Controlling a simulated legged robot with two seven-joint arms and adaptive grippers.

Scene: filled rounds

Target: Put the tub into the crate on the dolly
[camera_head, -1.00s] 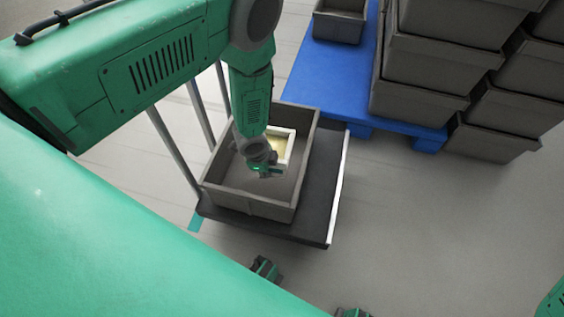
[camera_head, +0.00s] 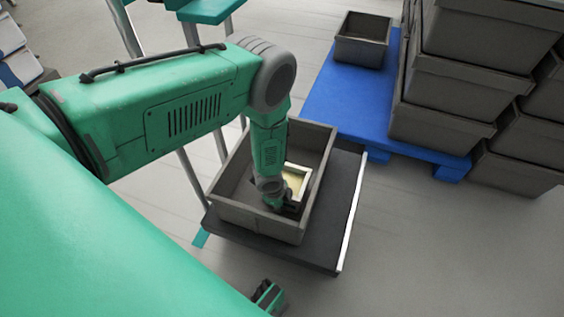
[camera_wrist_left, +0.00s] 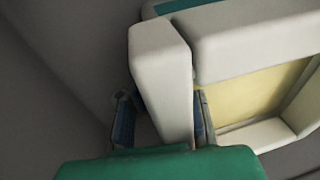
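The tub (camera_head: 299,180) is pale cream with a yellowish inside and is inside the grey crate (camera_head: 258,226). The crate stands on the dark deck of the dolly (camera_head: 331,228). My left gripper (camera_head: 279,203) reaches down into the crate at the tub's near left side. In the left wrist view, its two fingers (camera_wrist_left: 162,120) stand on either side of the tub's wall (camera_wrist_left: 163,75). A gap shows between the left finger and the wall, so it looks open around the wall. The tub's underside is hidden.
A blue pallet (camera_head: 345,105) behind the dolly carries a small grey crate (camera_head: 361,52) and tall stacks of grey crates (camera_head: 445,75) at the right. The floor at the front right is clear. Upright bars rise on the dolly's left.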

